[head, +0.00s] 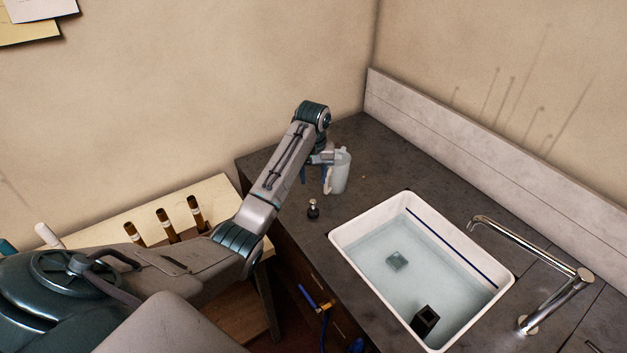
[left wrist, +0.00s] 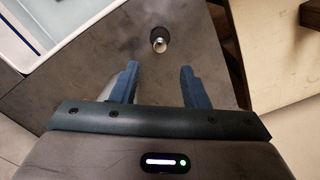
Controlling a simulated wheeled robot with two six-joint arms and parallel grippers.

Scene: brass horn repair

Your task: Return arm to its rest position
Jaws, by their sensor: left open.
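My left arm (head: 275,178) reaches from the lower left across to the counter, bent at the elbow. My left gripper (head: 314,176) points down over the counter's left part, right beside a pale jug (head: 341,173). In the left wrist view, the two blue fingers of the left gripper (left wrist: 160,68) stand apart with nothing between them. A small dark piece with a metal top (head: 313,209) stands on the counter. It also shows in the left wrist view (left wrist: 159,40), beyond the fingertips. My right gripper is not seen.
A white basin of water (head: 340,243) holds a small greenish block (head: 397,261) and a dark hollow block (head: 425,320). A chrome tap (head: 520,243) stands at its right. Several brown tubes (head: 167,225) stand on a pale table (head: 215,190) by the left wall.

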